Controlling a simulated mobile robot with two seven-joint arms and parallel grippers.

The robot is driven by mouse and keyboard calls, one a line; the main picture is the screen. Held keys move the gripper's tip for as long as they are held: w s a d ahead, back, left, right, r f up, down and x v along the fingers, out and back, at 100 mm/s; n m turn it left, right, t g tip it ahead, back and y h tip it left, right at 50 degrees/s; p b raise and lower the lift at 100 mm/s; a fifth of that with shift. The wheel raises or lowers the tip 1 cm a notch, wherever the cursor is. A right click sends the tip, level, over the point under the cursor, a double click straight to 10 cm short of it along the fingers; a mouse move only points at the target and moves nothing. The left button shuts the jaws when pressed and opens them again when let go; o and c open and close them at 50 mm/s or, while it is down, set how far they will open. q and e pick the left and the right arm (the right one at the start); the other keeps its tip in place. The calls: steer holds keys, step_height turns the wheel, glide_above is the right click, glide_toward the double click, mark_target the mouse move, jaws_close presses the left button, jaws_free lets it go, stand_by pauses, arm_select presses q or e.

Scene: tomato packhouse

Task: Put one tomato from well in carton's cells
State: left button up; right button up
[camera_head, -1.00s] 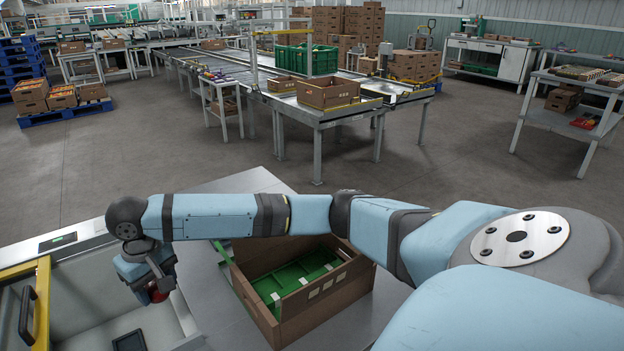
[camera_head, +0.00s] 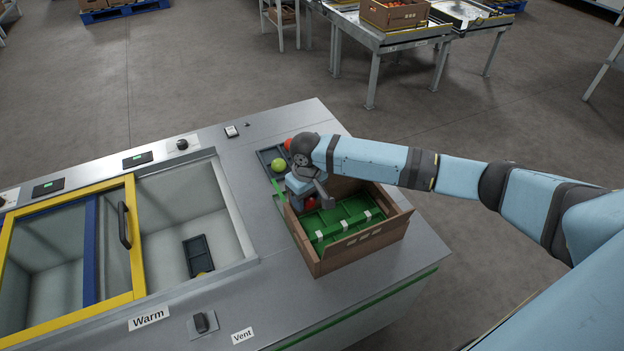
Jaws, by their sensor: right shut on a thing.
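The brown carton (camera_head: 362,252) sits on the steel counter with a green cell insert (camera_head: 345,212) inside. My right gripper (camera_head: 311,201) is over the carton's left part, shut on a red tomato (camera_head: 310,204). The gripper partly hides the tomato; I cannot tell whether it touches the insert or which cell it is over. The open well (camera_head: 178,205), marked Warm, is to the left. A dark tray (camera_head: 195,250) lies in it, with a bit of something yellow at its lower end. My left gripper is not in view.
A dark tray (camera_head: 265,155) behind the carton has a yellow-green tomato (camera_head: 278,164) and a red one (camera_head: 288,144) at it. A yellow-framed lid (camera_head: 128,235) with a black handle borders the well. Bare counter (camera_head: 285,290) lies in front of the carton.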

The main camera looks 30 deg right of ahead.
steer(key=shift+s+d+r+p, duration=0.2)
steer(key=shift+s+d+p, duration=0.15)
steer(key=shift+p, duration=0.5)
steer(key=shift+s+f+n, duration=0.1)
steer(key=shift+f+n, duration=0.2)
steer(key=shift+f, duration=0.05)
step_height(320, 180, down, 5)
steer(key=b, duration=0.6)
steer(key=shift+d+r, duration=0.1)
steer(key=shift+r, duration=0.1)
steer(key=shift+f+p, duration=0.1)
steer(key=shift+p, duration=0.2)
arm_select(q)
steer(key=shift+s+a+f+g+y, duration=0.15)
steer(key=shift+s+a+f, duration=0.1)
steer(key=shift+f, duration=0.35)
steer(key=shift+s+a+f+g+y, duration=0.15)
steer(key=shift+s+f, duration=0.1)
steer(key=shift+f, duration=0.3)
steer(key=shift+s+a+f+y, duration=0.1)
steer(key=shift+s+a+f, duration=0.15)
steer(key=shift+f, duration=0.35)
arm_select(e)
steer(key=shift+f, duration=0.7)
arm_select(q)
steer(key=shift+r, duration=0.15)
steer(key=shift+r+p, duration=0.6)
steer(key=shift+p, duration=0.2)
arm_select(e)
steer(key=shift+s, duration=0.1)
